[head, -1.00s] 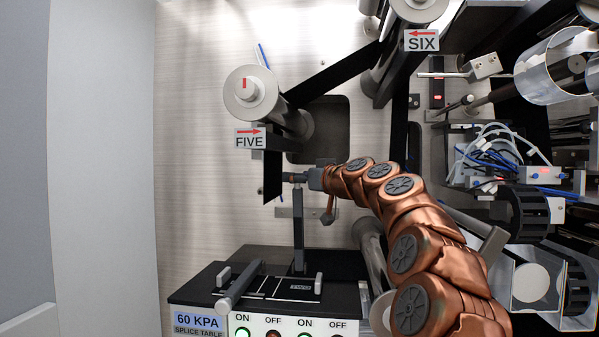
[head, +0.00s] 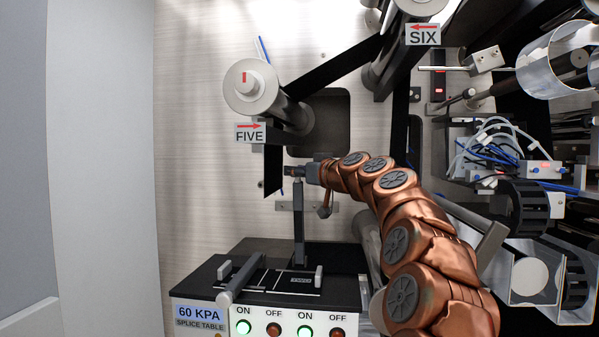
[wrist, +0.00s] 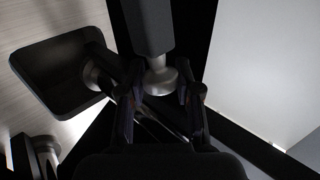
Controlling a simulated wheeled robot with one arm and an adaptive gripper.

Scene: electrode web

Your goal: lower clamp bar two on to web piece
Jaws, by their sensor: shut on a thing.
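Clamp bar two (head: 299,225) is a dark grey bar standing upright at the back of the splice table (head: 345,290), by the "TWO" label. My gripper (head: 297,173) is shut on its top end. In the wrist view my gripper (wrist: 158,100) has a finger on each side of a pale round knob (wrist: 158,80) at the end of a dark bar. A black web strip (head: 273,168) hangs from the roller marked FIVE, its lower end just left of my gripper. A web piece on the black table top cannot be made out clearly.
Another grey clamp bar (head: 240,280) lies low at the table's left. The table front has lit green ON buttons (head: 243,327) and a "60 KPA" display (head: 199,313). Roller FIVE (head: 252,87) is above. Cables and machine parts (head: 500,150) crowd the right.

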